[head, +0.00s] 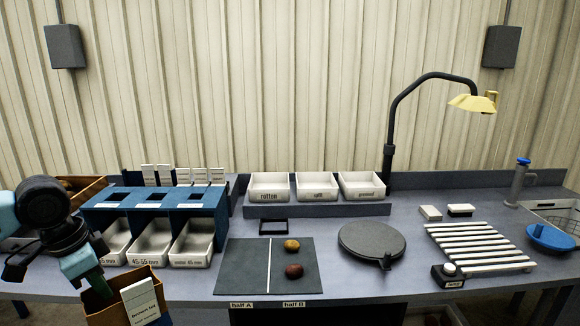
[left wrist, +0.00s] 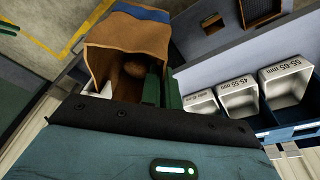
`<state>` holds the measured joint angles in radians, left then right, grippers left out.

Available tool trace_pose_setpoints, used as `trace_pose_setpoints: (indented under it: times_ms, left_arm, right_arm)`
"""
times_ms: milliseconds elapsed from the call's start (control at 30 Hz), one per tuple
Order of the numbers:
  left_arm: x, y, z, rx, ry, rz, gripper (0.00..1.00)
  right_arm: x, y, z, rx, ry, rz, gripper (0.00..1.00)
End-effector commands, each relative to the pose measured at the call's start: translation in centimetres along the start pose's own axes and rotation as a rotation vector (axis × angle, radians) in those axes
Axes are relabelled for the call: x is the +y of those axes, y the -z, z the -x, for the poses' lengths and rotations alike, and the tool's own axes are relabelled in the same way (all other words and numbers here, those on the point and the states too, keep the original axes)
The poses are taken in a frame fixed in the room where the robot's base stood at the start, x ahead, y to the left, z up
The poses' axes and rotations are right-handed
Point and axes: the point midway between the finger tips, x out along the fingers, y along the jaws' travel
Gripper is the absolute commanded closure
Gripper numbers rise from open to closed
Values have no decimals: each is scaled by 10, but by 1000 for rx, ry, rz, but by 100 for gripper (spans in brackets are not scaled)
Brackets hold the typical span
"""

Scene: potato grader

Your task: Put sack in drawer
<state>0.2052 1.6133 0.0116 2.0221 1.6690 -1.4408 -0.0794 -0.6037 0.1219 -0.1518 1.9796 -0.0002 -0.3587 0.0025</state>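The sack (head: 112,306) is an open-topped brown paper bag with a white printed label on its side. It hangs at the front left, by the table's front edge. My left gripper (head: 97,283) is at its top rim, with the green fingers close together on the sack's wall. In the left wrist view the sack (left wrist: 106,64) opens toward the camera, with a brown potato (left wrist: 134,68) inside, and the green fingers (left wrist: 161,90) are at its right wall. My right gripper is out of view. No drawer can be clearly made out; the space under the table is dark.
A blue sizing stand (head: 155,197) with white bins stands right of the sack. A dark mat (head: 245,280) holds two potatoes. Beyond are a round grey plate (head: 371,240), white trays (head: 268,186), a slatted rack (head: 480,247) and a lamp (head: 470,103).

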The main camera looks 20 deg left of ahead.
Motion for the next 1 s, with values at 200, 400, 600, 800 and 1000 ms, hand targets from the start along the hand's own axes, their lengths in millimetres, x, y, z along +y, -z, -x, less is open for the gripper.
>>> trace_pose_setpoints:
  times_ms: [200,400,600,800,1000]
  left_arm:
    - [7,-3,-17,-1,14,62,100]
    - [22,1,-42,7,28,149,100]
    - [46,14,-73,9,46,245,100]
    - [90,46,-105,12,69,351,100]
    - [141,86,-121,11,89,435,100]
  right_arm:
    - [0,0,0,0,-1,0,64]
    - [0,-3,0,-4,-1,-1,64]
    - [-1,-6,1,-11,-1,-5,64]
    - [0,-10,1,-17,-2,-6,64]
    - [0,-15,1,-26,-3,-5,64]
